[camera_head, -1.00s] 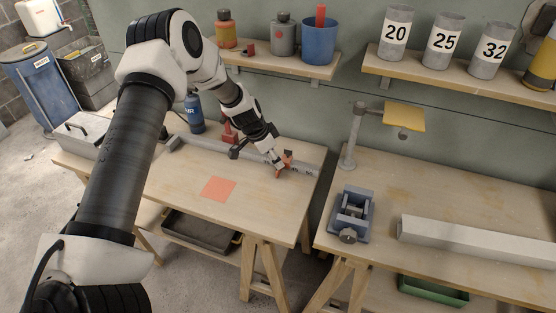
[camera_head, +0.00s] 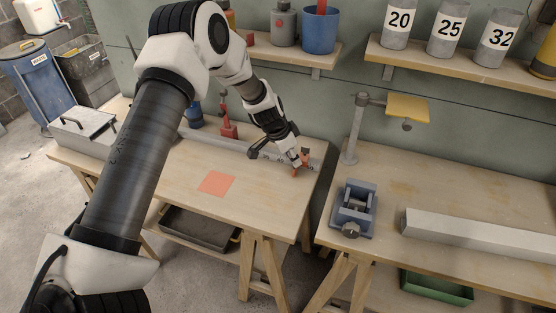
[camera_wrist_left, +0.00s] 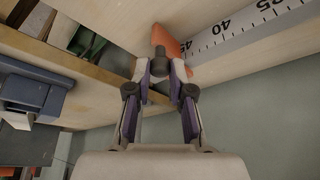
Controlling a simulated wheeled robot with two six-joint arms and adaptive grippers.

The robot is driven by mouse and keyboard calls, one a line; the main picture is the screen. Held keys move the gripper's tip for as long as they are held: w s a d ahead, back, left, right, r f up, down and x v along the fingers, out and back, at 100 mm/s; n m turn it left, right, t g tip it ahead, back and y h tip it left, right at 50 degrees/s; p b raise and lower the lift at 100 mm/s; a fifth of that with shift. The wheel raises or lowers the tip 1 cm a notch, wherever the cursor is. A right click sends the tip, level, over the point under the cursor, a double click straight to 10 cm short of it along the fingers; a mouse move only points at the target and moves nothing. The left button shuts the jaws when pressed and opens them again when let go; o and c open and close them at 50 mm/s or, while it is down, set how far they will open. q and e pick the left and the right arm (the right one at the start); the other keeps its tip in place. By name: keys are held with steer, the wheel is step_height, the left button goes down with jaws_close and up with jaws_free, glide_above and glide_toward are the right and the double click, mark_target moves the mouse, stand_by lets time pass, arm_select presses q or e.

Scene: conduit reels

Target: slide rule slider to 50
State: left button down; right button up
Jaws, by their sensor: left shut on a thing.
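The orange rule slider (camera_head: 306,157) sits on the rule (camera_head: 272,153) near the right end of the left workbench. My left gripper (camera_head: 298,166) is shut on the slider from above. In the left wrist view the fingertips (camera_wrist_left: 160,72) close on a dark grey knob (camera_wrist_left: 159,51) at the orange slider (camera_wrist_left: 172,43). The white rule scale (camera_wrist_left: 235,30) shows 35 and 40. The mark under the slider is hidden. My right gripper is not in view.
An orange square (camera_head: 216,182) lies on the left bench (camera_head: 262,195). A red tool (camera_head: 228,131) stands behind the rule. A gap separates this bench from the right bench, which holds a blue-grey vise (camera_head: 353,208) and a post with a yellow plate (camera_head: 407,106).

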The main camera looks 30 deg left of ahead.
arm_select(q)
steer(key=d, duration=0.1)
steer(key=d+b, duration=0.1)
steer(key=w+d, duration=0.1)
steer(key=shift+d+f, duration=0.25)
steer(key=shift+d, duration=0.15)
steer(key=shift+d+r+b, duration=0.25)
steer(key=shift+d+b, duration=0.05)
steer(key=shift+d, duration=0.1)
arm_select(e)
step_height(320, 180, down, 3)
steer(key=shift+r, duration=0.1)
arm_select(q)
steer(key=shift+a, duration=0.1)
steer(key=c, duration=1.2)
jaws_free()
steer(key=shift+o, duration=0.9)
steer(key=shift+w+f, duration=0.15)
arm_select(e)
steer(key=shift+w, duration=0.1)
